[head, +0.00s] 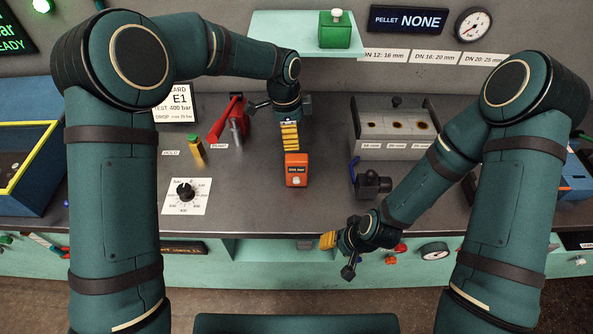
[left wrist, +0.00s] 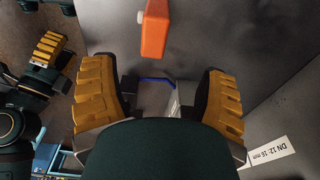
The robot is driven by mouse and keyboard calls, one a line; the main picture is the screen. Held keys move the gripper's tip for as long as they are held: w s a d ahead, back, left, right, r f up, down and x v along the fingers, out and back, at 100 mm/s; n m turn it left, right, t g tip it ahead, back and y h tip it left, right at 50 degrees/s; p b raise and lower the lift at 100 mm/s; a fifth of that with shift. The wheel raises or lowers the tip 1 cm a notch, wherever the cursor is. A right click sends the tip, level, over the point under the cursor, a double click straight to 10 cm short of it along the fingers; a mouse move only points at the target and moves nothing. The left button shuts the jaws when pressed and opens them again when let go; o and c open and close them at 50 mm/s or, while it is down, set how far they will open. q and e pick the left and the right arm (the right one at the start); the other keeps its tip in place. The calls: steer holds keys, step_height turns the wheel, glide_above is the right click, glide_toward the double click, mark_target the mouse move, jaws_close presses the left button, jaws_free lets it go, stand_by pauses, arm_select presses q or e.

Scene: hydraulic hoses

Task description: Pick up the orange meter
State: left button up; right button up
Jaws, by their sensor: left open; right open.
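The orange meter (head: 296,170) stands on the grey bench near its middle, with a dark display and a pale round spot on its face. In the left wrist view the orange meter (left wrist: 154,32) is at the top, beyond the fingertips and between their lines. My left gripper (head: 290,136) is just behind the meter in the head view, its yellow pads apart in the wrist view (left wrist: 158,80) with nothing between them. My right gripper (head: 328,240) is open and empty at the bench's front edge, and also shows at the left wrist view's left side (left wrist: 42,65).
A shelf (head: 285,42) overhangs behind.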

mark_target(297, 165)
arm_select(q)
steer(key=f, duration=0.6)
steer(key=shift+d+f, duration=0.35)
steer(key=shift+d, duration=0.05)
steer(key=f, duration=0.2)
steer(key=s+f, duration=0.1)
steer(key=f, duration=0.1)
steer(key=shift+d+f, duration=0.2)
steer(key=shift+f, duration=0.05)
steer(key=shift+w+f, duration=0.15)
steer(key=shift+f, duration=0.3)
jaws_close()
